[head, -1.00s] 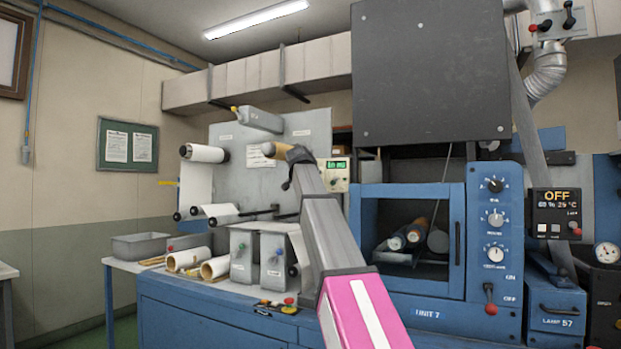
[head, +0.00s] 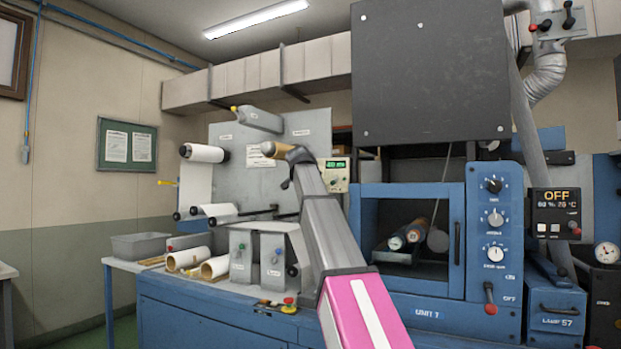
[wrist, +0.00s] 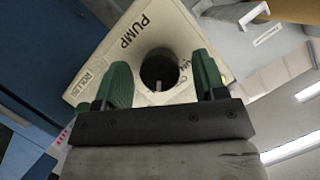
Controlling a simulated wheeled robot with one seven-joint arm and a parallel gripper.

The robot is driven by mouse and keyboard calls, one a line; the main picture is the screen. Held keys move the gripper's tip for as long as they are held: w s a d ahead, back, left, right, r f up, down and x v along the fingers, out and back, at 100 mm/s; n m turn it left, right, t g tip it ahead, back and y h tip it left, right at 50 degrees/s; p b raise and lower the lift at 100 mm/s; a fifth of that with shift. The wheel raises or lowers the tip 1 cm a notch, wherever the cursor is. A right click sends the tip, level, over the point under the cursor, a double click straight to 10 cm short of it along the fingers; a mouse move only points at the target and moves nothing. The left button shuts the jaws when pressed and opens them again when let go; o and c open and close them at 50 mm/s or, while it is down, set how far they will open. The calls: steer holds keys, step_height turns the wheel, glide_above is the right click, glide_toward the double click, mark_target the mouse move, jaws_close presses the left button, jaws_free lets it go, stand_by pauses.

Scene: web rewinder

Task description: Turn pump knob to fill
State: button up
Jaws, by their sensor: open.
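The pump box (wrist: 105,50) is a cream panel with the word PUMP, seen tilted in the wrist view. Its black round knob (wrist: 160,65) has a pale pointer mark facing toward my gripper. ROLLS is printed at its left; the lettering on the right is partly hidden by a finger. My gripper (wrist: 162,80) is open, with one green fingertip on each side of the knob and gaps visible between. I cannot tell how deep the fingertips reach around it. In the head view a cream box with a green display (head: 335,175) stands behind my arm; its knob is hidden there.
The blue cabinet with a glazed door (head: 410,245) and dials stands right of my arm. Paper rolls (head: 215,267) and a grey box with small knobs (head: 258,255) sit on the bench at left. The rewinder panel (head: 295,130) rises behind.

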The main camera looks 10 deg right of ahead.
steer(key=v, duration=1)
steer(key=shift+s, duration=0.35)
steer(key=shift+a+r, duration=0.1)
steer(key=shift+a, duration=0.05)
